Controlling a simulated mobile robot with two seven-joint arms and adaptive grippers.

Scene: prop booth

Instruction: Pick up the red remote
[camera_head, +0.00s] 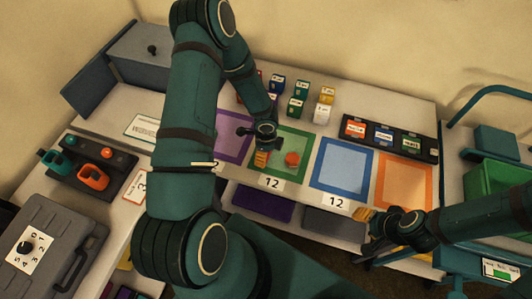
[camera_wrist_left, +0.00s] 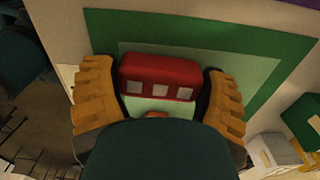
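A red remote (camera_wrist_left: 160,78) with three pale square buttons is between the fingers of my left gripper (camera_wrist_left: 158,82) in the left wrist view, over the green-bordered mat (camera_wrist_left: 262,54). The dark finger pads are at its two ends; I cannot tell whether they press on it. In the head view my left gripper (camera_head: 262,157) is over the left part of the green mat (camera_head: 304,142) and hides the remote. A round red-orange thing (camera_head: 292,158) lies on the mat to its right.
Purple (camera_head: 222,150), blue (camera_head: 340,187) and orange (camera_head: 405,198) mats flank the green one. Several small boxes (camera_head: 297,104) stand behind it. A black rack (camera_head: 390,140) stands at the back right. My left arm covers much of the table's left part.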

